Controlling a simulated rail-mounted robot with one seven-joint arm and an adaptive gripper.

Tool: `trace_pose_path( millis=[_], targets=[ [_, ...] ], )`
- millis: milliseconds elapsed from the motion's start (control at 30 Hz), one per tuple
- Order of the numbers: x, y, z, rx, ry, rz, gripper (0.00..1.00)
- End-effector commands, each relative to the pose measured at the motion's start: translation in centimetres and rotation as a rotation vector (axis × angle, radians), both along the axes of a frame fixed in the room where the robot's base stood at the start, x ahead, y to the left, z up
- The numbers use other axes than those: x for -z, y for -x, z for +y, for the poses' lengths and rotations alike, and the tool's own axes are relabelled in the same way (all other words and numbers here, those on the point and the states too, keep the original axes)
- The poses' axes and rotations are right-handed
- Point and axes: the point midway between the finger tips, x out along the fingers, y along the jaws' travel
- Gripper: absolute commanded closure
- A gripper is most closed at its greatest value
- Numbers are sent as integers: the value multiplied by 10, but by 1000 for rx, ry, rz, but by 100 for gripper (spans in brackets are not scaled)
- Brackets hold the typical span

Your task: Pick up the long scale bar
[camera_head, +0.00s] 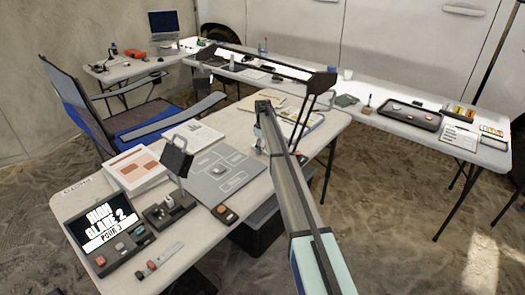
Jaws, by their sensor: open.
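I cannot read any markings on the strip. My arm reaches from the bottom of the picture over the right side of this table. My gripper (264,107) appears to be at its dark far end, well up and right of the strip and apart from it. It is open with nothing visible in it; its fingers are hard to make out.
The near table (75,200) also holds a dark sign panel (108,222), a small stand (176,160), a grey sectioned board (220,172) and a white box (137,170). A blue chair (150,122) stands behind. A dark tray (408,124) lies on the far table.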

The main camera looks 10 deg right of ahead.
Motion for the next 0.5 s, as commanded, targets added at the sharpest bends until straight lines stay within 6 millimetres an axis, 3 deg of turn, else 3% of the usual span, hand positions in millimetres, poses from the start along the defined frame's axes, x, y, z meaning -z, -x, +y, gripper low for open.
trace_pose_path(
  millis=[167, 333, 500],
  targets=[
    [0, 0, 0, 0, 0, 0, 42],
    [0, 0, 0, 0, 0, 0, 98],
    [0, 0, 0, 0, 0, 0, 100]
  ],
)
